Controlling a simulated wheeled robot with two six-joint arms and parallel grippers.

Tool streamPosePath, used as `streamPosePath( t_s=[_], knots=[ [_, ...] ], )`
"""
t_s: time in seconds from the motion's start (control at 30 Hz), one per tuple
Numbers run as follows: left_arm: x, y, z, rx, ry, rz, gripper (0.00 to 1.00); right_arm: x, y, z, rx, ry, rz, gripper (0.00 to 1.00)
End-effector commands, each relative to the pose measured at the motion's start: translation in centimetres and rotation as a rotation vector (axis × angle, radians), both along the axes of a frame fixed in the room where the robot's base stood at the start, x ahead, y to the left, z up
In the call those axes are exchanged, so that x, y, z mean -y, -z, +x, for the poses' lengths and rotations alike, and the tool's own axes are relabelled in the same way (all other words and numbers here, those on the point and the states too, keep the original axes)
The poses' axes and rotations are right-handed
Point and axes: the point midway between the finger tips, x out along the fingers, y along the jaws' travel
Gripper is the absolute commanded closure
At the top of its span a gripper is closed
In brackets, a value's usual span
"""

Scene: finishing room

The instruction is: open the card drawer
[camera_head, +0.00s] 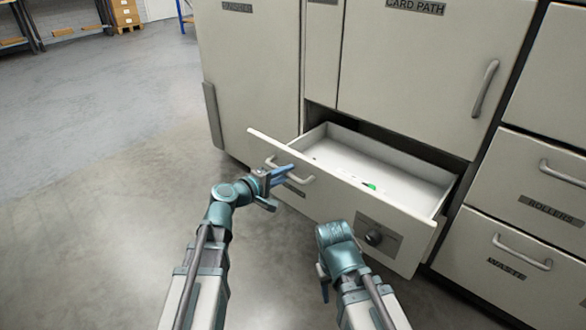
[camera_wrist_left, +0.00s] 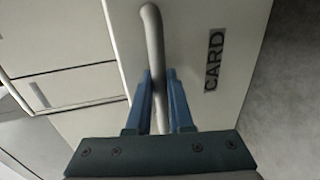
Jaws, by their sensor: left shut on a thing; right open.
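The card drawer (camera_head: 345,205) stands pulled out of the cabinet in the head view. Its inside shows, with a small green item (camera_head: 370,186) on the drawer floor. My left gripper (camera_head: 283,173) is shut on the handle. In the left wrist view the blue fingers lie on both sides of the handle (camera_wrist_left: 153,40), beside the CARD label (camera_wrist_left: 214,60). My right gripper (camera_head: 324,290) is open and empty, pointing down in front of the drawer.
The card path door (camera_head: 430,70) above is closed. The rollers drawer (camera_head: 540,190) and waste drawer (camera_head: 505,255) to the right are closed. Bare floor (camera_head: 110,170) lies to the left. Boxes (camera_head: 125,14) stand far back.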

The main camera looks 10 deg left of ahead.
Motion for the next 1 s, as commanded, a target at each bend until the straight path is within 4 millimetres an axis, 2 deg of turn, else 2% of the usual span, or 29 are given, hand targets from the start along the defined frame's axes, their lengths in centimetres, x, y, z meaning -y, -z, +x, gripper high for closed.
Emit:
streamPosePath(
  t_s=[0.47,0.5,0.67,1.0],
  knots=[
    [-0.27,0.03,-0.38,0.000,0.001,0.001,1.00,0.00,0.01,0.00,0.000,0.000,0.000,0.50],
    [-0.27,0.03,-0.38,0.000,0.001,0.001,0.79,0.00,0.01,0.00,0.000,0.000,0.000,0.50],
    [-0.27,0.02,-0.36,0.000,0.001,0.001,0.51,0.00,0.00,0.00,0.000,0.000,0.000,0.50],
    [-0.26,-0.03,-0.44,0.000,0.000,0.000,0.51,0.00,-0.04,0.00,0.000,0.000,0.000,0.50]
  ],
)
